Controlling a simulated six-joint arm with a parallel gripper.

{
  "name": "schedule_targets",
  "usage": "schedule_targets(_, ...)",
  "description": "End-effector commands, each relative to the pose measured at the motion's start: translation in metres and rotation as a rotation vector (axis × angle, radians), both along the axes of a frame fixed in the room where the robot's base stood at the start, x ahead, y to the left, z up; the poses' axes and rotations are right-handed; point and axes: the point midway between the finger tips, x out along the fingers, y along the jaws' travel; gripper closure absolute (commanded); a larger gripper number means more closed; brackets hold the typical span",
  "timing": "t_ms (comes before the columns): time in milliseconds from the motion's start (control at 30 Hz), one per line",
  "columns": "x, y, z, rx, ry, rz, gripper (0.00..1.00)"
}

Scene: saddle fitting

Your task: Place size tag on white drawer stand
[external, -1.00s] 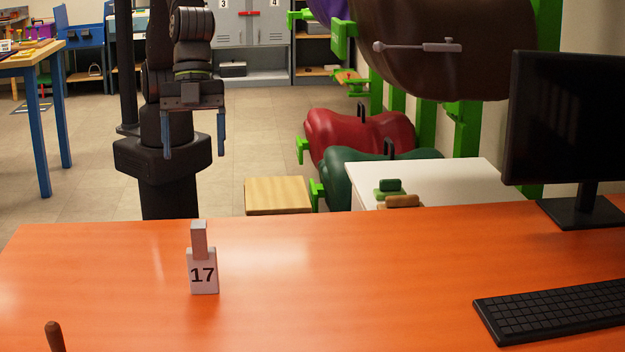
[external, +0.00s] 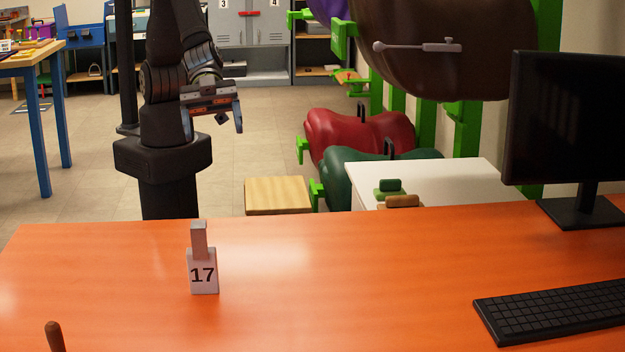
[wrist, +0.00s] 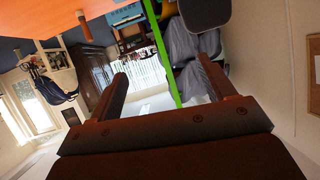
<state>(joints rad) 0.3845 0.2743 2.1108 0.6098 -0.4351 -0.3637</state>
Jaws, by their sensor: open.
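The size tag (external: 202,270) is a pale block with a narrow upright top and the number 17 on its face. It stands upright on the orange desk (external: 330,260), left of the middle. The white drawer stand (external: 450,178) is behind the desk at the right, with a green brush and a brown-handled item on its top. My gripper (external: 238,122) is behind the desk, above and apart from the tag, tilted to the right. It is open and empty; its two fingers (wrist: 164,85) stand apart in the wrist view. The tag does not show clearly in the wrist view.
A monitor (external: 575,120) and a keyboard (external: 555,308) occupy the desk's right side. A brown handle tip (external: 54,336) shows at the front left. A wooden-topped stool (external: 278,194) and red and green saddles (external: 360,138) are beyond the desk. The desk's middle is clear.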

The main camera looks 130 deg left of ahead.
Motion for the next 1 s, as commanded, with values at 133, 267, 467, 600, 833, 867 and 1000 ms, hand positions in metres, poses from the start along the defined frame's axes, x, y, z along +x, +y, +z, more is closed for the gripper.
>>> schedule_targets(133, -0.031, -0.002, 0.002, -0.091, -0.011, -0.075, 0.25)
schedule_targets(267, -0.039, -0.005, -0.016, -0.119, -0.003, -0.101, 0.25)
schedule_targets(467, -0.039, -0.005, -0.054, -0.116, -0.005, -0.099, 0.25)
schedule_targets(600, -0.039, -0.004, -0.087, -0.115, -0.004, -0.098, 0.25)
schedule_targets(833, -0.038, -0.005, -0.131, -0.115, -0.008, -0.099, 0.25)
schedule_targets(867, -0.038, -0.005, -0.134, -0.115, -0.009, -0.099, 0.25)
schedule_targets(1000, -0.037, -0.006, -0.142, -0.116, -0.012, -0.099, 0.25)
